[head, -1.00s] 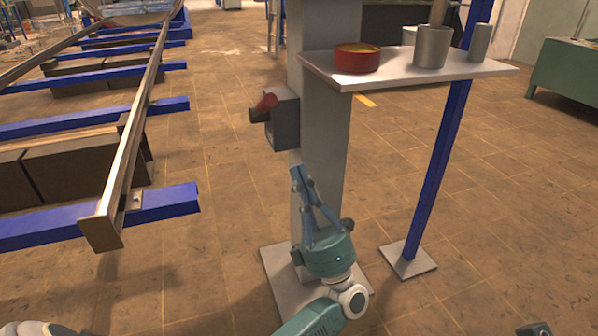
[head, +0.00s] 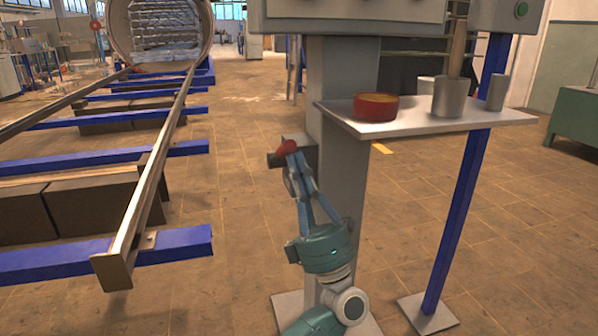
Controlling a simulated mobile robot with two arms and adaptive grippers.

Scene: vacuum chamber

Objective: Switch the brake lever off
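The brake lever (head: 286,146) is a short red handle with a dark end. It sticks out to the left from a grey box on the side of the grey column (head: 341,180). My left gripper (head: 294,162) reaches up from below. Its blue fingertips are right by the lever and overlap its lower side in the picture. I cannot tell whether they touch it. The fingers look close together, but the gap between them is hard to judge. The fingers partly hide the box. My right gripper is not in view.
A shelf (head: 425,125) on the column's right holds a red bowl (head: 376,107) and grey cups. A blue post (head: 459,210) supports it. To the left, a metal rail (head: 150,200) runs on blue beams towards a round chamber opening. Floor between rail and column is clear.

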